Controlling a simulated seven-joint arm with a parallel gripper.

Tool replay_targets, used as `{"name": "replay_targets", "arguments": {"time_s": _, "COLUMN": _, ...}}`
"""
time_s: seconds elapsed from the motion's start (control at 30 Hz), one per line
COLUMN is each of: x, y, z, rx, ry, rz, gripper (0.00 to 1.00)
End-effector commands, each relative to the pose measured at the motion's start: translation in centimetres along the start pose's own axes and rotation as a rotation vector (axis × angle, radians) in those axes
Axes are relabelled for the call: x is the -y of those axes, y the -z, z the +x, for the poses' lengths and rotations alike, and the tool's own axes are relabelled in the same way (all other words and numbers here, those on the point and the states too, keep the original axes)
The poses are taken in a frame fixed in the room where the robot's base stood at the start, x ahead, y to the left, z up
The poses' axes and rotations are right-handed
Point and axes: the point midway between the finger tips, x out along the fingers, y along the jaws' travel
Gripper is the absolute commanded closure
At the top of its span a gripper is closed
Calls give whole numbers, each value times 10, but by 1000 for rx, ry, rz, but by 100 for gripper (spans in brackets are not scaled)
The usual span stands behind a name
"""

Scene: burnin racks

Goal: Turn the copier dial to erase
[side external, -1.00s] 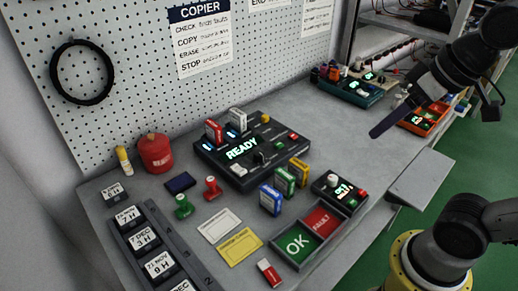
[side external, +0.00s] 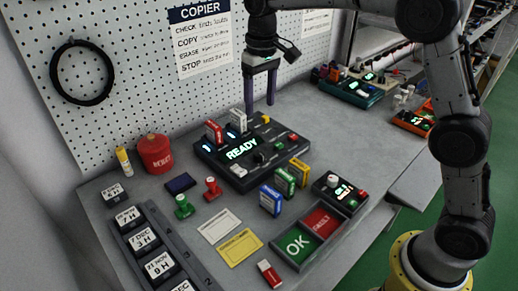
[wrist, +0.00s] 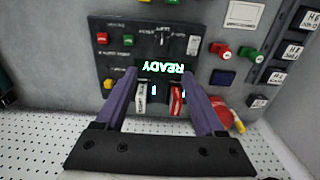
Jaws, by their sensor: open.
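The copier (side external: 215,160) is a dark box on the bench with a lit green READY display (side external: 241,149). A dark dial (side external: 260,158) sits on its top near the display; its pointer setting is too small to read. In the wrist view the copier (wrist: 120,62) shows upside down, with the READY display (wrist: 160,67) between the finger ends. A red-and-white and a white block stand in its back edge. My gripper (side external: 260,108) is open and empty above the back of the copier, pointing down. In the wrist view its two purple fingers (wrist: 160,76) are spread apart.
Blue, green and yellow blocks (side external: 285,180) stand close in front of the copier. A small dial box (side external: 325,190) and an OK/FAULT tray (side external: 272,243) lie at the front right. A red reject can (side external: 155,154) stands left. The pegboard (side external: 130,60) rises behind.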

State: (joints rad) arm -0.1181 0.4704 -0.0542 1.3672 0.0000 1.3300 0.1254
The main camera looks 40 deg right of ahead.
Motion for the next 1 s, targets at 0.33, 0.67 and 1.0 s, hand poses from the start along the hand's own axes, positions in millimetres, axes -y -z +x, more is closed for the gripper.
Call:
{"name": "replay_targets", "arguments": {"time_s": 0.33, "x": 3, "y": -1, "z": 42, "rx": 33, "ry": -4, "rz": -7, "gripper": 29}}
{"name": "replay_targets", "arguments": {"time_s": 0.67, "x": 3, "y": -3, "z": 106, "rx": 33, "ry": -4, "rz": -7, "gripper": 29}}
{"name": "replay_targets", "arguments": {"time_s": 1.0, "x": 3, "y": -4, "z": 147, "rx": 29, "ry": -4, "rz": -7, "gripper": 29}}
